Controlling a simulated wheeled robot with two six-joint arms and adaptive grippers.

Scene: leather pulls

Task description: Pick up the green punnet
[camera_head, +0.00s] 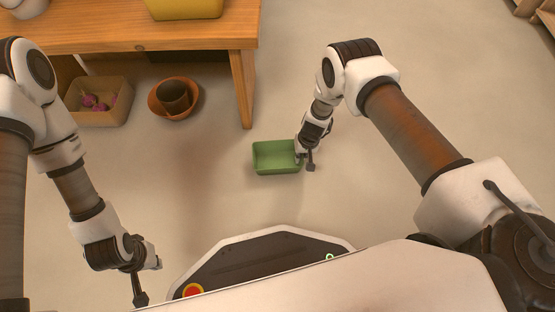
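The green punnet (276,158) is an open, empty, shallow tray near the middle of the view, low by the floor; I cannot tell whether it rests on it. My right gripper (305,161) is at the punnet's right edge, with its fingers by the rim. It hides part of that edge, and the fingers are too small to show whether they are apart or closed on it. My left gripper (149,280) hangs empty at the lower left, its fingers spread, well away from the punnet.
A wooden table (150,37) stands at the upper left with a yellow container (184,9) on it. Below it are a tan bin (98,113) with pink-purple items and a brown bowl (156,105) holding a dark pot (173,95). The floor right of the table leg is mostly clear.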

